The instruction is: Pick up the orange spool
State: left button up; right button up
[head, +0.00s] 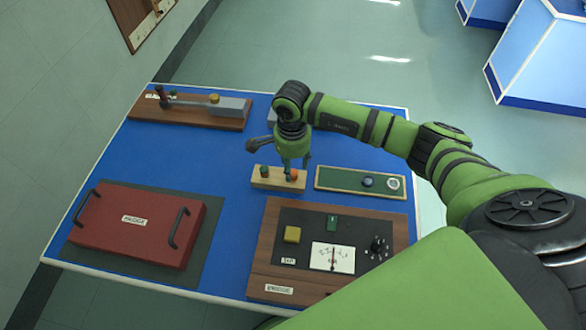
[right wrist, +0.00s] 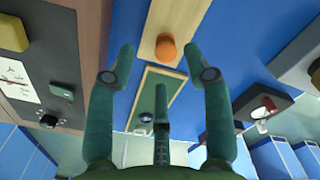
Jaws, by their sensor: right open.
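The orange spool (head: 294,176) stands on a light wooden block (head: 258,182), at its right part, with a green spool (head: 265,170) to its left. In the right wrist view the orange spool (right wrist: 166,47) shows as an orange disc on the wooden block (right wrist: 163,18), ahead of the fingers. My right gripper (head: 293,164) points down above the block, close to the orange spool, and partly covers it. Its fingers (right wrist: 167,65) are spread and hold nothing; I cannot tell the exact height gap. My left gripper is not in view.
A green board (head: 335,181) with small round parts lies right of the block. A wooden instrument panel (head: 268,240) with knobs and a meter is in front. A red case (head: 130,225) with handles is at left. A wooden base with a grey bar (head: 225,107) is at back left.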

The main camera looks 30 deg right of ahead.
aim_at(293, 172)
jog(key=f, duration=0.1)
jog(key=f+p, duration=0.1)
jog(key=f, duration=0.2)
jog(key=shift+w+d+f+p, duration=0.15)
jog(key=shift+w+d+p, duration=0.1)
jog(key=shift+d+p, duration=0.1)
jog(key=shift+f, duration=0.15)
jog(key=shift+a, duration=0.1)
grip_shut()
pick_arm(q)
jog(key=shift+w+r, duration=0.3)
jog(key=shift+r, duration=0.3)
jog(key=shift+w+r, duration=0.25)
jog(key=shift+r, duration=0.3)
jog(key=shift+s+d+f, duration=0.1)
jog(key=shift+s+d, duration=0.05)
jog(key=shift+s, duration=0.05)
